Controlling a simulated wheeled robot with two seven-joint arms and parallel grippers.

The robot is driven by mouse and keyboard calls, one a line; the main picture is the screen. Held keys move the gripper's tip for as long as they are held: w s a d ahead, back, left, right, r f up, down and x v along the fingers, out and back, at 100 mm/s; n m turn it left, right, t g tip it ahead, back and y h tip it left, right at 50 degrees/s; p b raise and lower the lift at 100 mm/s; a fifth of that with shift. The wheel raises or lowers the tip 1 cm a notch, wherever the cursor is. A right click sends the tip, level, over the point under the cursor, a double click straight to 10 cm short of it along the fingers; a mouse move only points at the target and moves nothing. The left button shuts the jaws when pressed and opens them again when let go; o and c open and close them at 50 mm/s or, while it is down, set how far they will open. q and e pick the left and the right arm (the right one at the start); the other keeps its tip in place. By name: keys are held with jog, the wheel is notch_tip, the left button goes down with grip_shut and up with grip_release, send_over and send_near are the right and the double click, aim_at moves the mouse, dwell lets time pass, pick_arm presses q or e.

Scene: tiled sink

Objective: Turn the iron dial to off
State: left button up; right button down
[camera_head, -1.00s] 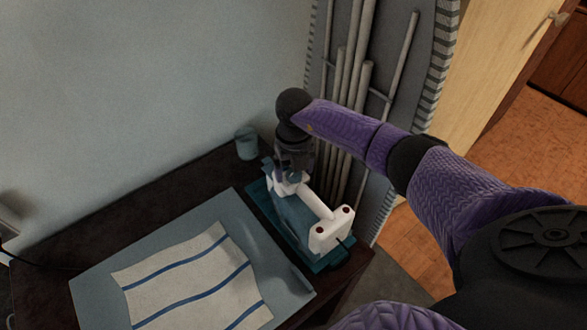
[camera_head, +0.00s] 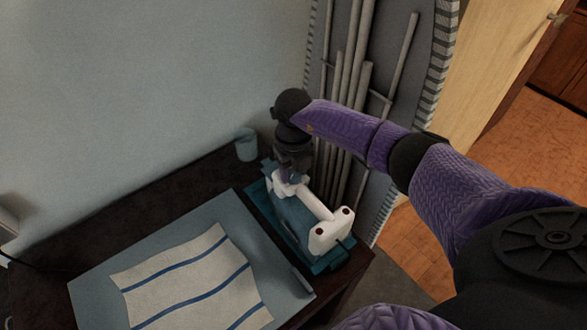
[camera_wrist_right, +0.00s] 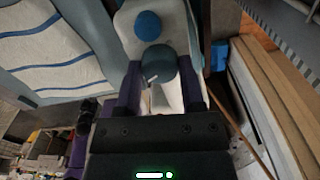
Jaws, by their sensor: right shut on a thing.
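The white and blue iron (camera_head: 327,212) rests on a teal stand (camera_head: 318,262) at the right end of the dark table. My right gripper (camera_head: 290,180) reaches down over the iron's far end. In the right wrist view, the blue-grey dial (camera_wrist_right: 159,64) sits between the two purple fingers of my right gripper (camera_wrist_right: 158,82), which are shut on it. A light mark shows on the dial's left side. A round blue button (camera_wrist_right: 148,25) lies just beyond it on the white body. My left gripper is not in view.
A light blue board (camera_head: 95,285) with a striped cloth (camera_head: 190,278) lies left of the iron. A blue cup (camera_head: 246,146) stands by the wall behind. A grey ironing board (camera_head: 408,130) leans upright close behind my right arm.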

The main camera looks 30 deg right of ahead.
aim_at(294, 173)
jog(key=n+b, duration=0.1)
jog(key=n, duration=0.5)
dwell(0.6)
jog(key=shift+c, duration=1)
grip_release()
notch_tip(294, 173, up, 10)
jog(key=p, duration=0.2)
